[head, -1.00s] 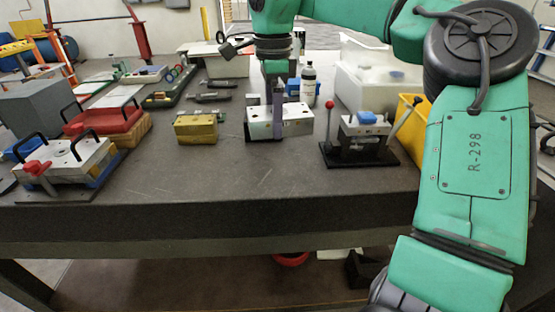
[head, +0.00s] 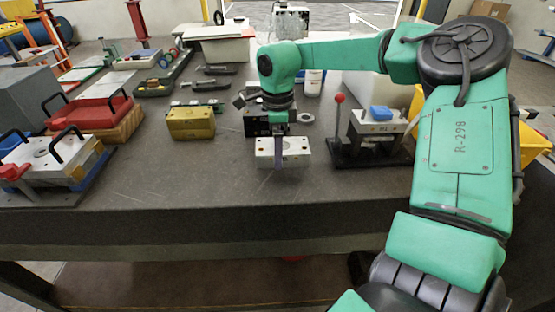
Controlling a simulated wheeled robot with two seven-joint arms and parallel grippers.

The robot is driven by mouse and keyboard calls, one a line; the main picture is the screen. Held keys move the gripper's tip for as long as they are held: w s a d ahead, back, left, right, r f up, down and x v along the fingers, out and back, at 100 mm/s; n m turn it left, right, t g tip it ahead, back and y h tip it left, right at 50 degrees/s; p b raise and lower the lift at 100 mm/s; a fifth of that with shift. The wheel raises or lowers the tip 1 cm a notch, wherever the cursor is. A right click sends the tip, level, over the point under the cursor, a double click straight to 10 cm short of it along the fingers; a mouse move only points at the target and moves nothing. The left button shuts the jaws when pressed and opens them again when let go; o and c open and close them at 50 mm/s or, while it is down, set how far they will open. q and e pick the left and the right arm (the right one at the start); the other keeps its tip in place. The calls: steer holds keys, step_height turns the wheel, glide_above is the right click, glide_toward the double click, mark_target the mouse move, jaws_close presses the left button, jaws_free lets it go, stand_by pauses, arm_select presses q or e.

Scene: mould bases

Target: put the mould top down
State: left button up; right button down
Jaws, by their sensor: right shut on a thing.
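The mould top is a pale silver block (head: 296,150) with small holes on its front face, at the middle of the bench. My right gripper (head: 278,150) comes down on it from above and is shut on it, with one finger across its front face. Whether the block touches the bench or hangs just above it I cannot tell. Behind it is a dark block (head: 254,124), likely a mould base, mostly hidden by my right gripper. My left gripper is not in view.
A brass-coloured block (head: 191,123) stands to the left. A black fixture with a red-knobbed lever (head: 372,152) stands to the right. At the left are a red-topped block (head: 93,113) and a handled white mould (head: 50,158). The front bench top (head: 190,180) is clear.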

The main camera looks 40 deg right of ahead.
step_height(320, 180, down, 4)
steer(key=shift+s+a+r, duration=0.1)
steer(key=shift+r, duration=0.05)
steer(key=shift+c, duration=0.7)
jaws_free()
steer(key=shift+f, duration=0.3)
steer(key=shift+o, duration=0.7)
steer(key=shift+r, duration=0.3)
step_height(320, 180, up, 12)
steer(key=shift+f, duration=0.1)
